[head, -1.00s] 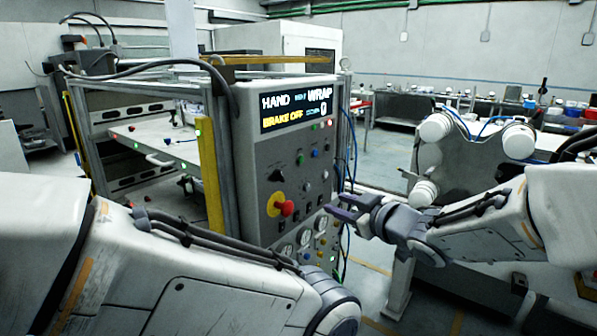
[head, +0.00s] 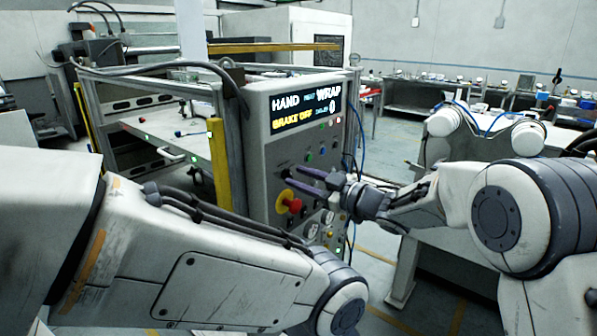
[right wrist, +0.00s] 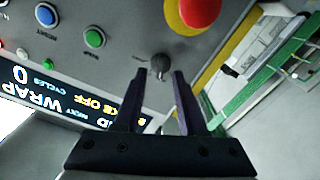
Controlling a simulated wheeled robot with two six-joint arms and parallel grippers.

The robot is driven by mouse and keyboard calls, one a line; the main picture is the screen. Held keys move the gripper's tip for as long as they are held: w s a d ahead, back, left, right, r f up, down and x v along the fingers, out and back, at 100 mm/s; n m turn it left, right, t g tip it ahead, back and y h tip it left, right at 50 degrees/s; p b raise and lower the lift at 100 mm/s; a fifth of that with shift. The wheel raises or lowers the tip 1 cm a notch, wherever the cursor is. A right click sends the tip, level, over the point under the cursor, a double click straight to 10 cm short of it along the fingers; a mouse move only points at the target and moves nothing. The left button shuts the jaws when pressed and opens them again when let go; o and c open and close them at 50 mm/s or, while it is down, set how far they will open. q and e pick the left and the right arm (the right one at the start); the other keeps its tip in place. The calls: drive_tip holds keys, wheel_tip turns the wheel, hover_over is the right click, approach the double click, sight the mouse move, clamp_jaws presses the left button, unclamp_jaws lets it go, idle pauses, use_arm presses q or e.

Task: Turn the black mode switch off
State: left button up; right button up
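The black mode switch (right wrist: 160,64) is a small round knob on the grey control panel (right wrist: 120,45). In the right wrist view it sits just beyond and between the fingertips of my right gripper (right wrist: 159,74). The fingers stand open, one on each side of the knob's line, with nothing held. In the head view my right gripper (head: 292,176) points left at the panel front, with its purple fingers apart, close to the switch and largely hiding it. Whether a finger touches the knob I cannot tell. My left gripper is out of view; only the left arm shows.
A red emergency button (head: 294,206) on a yellow base sits just below the fingers. Blue (right wrist: 47,14) and green (right wrist: 95,37) buttons are beside the switch. The display (head: 306,108) reads HAND, WRAP, BRAKE OFF. A yellow post (head: 218,175) stands left of the panel.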

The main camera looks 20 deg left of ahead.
drive_tip(key=shift+w+a, duration=0.15)
drive_tip(key=shift+a, duration=0.4)
clamp_jaws()
drive_tip(key=shift+f, duration=0.1)
